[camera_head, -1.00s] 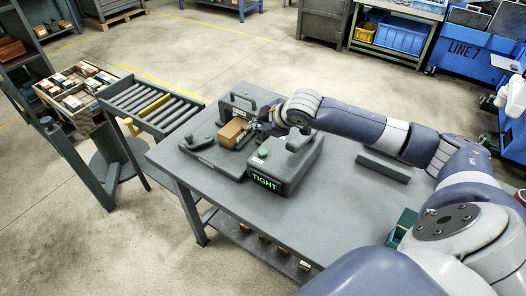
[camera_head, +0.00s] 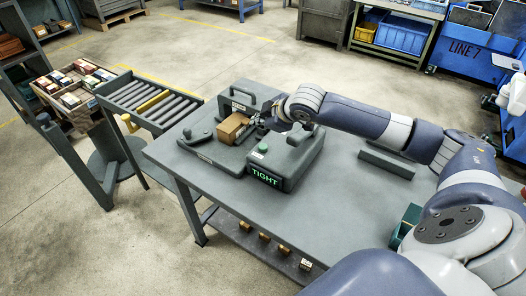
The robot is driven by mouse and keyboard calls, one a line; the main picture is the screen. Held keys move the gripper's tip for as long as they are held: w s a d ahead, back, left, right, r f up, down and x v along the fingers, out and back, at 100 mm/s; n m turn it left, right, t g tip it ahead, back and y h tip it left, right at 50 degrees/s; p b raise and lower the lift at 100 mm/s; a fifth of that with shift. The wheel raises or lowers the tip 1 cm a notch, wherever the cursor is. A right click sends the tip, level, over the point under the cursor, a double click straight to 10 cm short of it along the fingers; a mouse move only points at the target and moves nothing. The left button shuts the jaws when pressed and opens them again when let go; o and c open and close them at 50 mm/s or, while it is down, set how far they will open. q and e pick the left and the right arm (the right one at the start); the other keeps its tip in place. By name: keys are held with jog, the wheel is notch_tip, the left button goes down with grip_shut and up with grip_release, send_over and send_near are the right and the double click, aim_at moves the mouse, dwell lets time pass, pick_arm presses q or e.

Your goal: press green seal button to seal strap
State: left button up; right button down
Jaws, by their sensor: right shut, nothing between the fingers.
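The green seal button (camera_head: 263,148) sits on top of the grey strapping machine (camera_head: 293,164). The machine's front display (camera_head: 265,177) reads TIGHT in green. A brown box (camera_head: 233,128) lies on the machine's bed, left of the button. My right gripper (camera_head: 256,121) is shut, just right of the box and a little behind the button, apart from the button. Whether it touches the box I cannot tell. A strap is too small to make out. My left gripper is not in view.
The machine stands on a grey table (camera_head: 330,215). A roller conveyor (camera_head: 150,100) and a crate of small boxes (camera_head: 75,90) are at the left. A grey bar (camera_head: 387,163) lies on the table at the right. The table's front middle is clear.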

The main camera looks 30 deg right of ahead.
aim_at(261, 148)
notch_tip(261, 148, down, 4)
jog(key=b, duration=0.3)
jog(key=shift+r+b, duration=0.1)
jog(key=shift+b, duration=0.2)
jog(key=shift+f, duration=1.05)
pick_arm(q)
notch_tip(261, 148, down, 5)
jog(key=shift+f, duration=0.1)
pick_arm(e)
jog(key=shift+f, duration=0.1)
jog(key=shift+f, duration=0.3)
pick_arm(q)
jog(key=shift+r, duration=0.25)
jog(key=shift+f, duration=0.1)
pick_arm(e)
jog(key=shift+f, duration=0.65)
dwell(0.3)
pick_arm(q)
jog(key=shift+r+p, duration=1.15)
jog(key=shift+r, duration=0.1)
pick_arm(e)
jog(key=shift+r, duration=1)
